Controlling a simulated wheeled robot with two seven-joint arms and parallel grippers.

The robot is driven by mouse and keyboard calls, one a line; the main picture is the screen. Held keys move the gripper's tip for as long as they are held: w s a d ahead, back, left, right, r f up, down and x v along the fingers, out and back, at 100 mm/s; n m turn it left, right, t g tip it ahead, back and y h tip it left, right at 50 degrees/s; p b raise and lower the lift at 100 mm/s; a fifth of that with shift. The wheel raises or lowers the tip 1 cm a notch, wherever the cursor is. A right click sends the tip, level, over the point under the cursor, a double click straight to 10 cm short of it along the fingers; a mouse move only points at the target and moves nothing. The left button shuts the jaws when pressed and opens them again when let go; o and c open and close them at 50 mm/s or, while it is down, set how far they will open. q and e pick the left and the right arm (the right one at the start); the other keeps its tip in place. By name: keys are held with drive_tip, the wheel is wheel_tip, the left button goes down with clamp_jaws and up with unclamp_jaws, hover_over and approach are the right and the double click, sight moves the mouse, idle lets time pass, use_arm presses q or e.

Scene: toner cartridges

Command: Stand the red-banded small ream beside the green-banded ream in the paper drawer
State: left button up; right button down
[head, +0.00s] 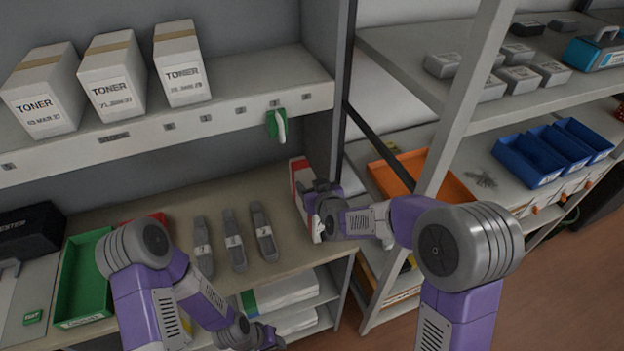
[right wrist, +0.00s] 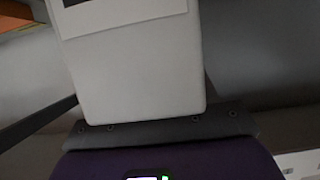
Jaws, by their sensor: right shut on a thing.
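The red-banded small ream (head: 299,174) is a white upright block with red on its left side, at the right end of the desk level in the head view. My right gripper (head: 322,203) is shut on it from the right and partly hides it. In the right wrist view the pale ream (right wrist: 138,70) fills the middle, close to the gripper base. The green-banded ream (head: 285,289) is white with a green band at its left end, low under the desk top. The paper drawer's edges are hard to make out. My left gripper (head: 262,338) is at the bottom, its fingers unclear.
Several grey slim objects (head: 233,240) lie on the desk top (head: 180,215), left of the ream. A green tray (head: 84,280) is at left. A shelf post (head: 440,165) and orange tray (head: 415,175) stand right of my right gripper. Toner boxes (head: 112,85) sit above.

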drive_tip(key=shift+w+f, duration=0.15)
drive_tip(key=shift+f, duration=0.25)
drive_tip(key=shift+f, duration=0.2)
drive_tip(key=c, duration=0.6)
unclamp_jaws()
drive_tip(key=shift+f, duration=0.15)
drive_tip(key=shift+o, duration=1.4)
